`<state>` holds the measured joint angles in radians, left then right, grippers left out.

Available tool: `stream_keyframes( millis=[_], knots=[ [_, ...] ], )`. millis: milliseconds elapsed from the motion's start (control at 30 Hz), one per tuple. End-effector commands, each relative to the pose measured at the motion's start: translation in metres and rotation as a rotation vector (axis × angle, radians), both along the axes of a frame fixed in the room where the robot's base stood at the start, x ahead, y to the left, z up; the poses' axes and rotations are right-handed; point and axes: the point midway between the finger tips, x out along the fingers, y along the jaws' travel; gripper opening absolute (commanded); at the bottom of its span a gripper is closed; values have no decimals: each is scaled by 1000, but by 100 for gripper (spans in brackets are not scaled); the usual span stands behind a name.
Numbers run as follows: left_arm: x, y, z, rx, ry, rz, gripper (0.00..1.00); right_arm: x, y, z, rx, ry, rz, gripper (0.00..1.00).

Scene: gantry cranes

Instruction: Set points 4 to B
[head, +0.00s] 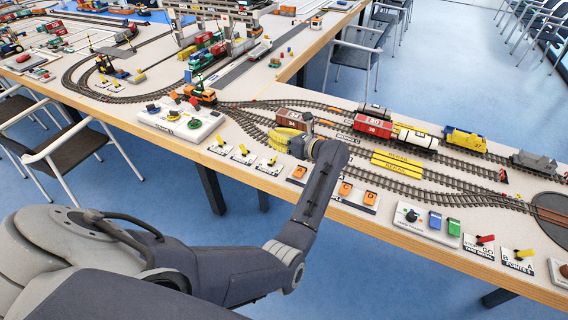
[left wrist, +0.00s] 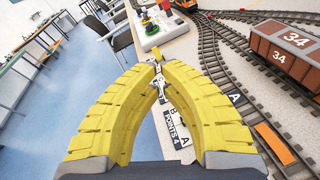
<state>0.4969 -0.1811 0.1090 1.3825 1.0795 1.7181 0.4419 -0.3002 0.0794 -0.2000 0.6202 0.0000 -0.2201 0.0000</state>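My left gripper (head: 283,138) is over the layout near the front row of lever plates in the head view. In the left wrist view its yellow fingers (left wrist: 158,66) arch together and meet or nearly meet at the tips. The plate lettered POINTS 4 (left wrist: 172,122), with B and A marks, shows through the arch between the fingers. Pale lever parts lie just below the fingertips; contact and lever position cannot be told. In the head view a lever plate (head: 270,165) stands just left of the gripper; its lettering is too small to read. My right gripper is not in view.
A brown wagon marked 34 (left wrist: 290,50) stands on track close to the right of the gripper. A red wagon (head: 373,127) and a yellow locomotive (head: 464,140) stand on farther tracks. A white control panel (head: 181,119) lies left. Orange buttons (head: 345,188) sit right of my forearm.

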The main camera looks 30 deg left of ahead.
Motion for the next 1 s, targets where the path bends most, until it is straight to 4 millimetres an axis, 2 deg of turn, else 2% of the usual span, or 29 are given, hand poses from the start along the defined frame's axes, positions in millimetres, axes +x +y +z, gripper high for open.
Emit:
stream_keyframes(
  millis=[233,500,700,1000],
  knots=[
    [9,-39,-36,-351,-138,168,0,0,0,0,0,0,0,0],
    [16,-80,-55,-579,-202,288,0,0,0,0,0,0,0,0],
    [18,-93,-59,-641,-216,322,0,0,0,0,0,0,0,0],
    [18,-95,-59,-647,-217,325,0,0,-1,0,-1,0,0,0]
  ],
)
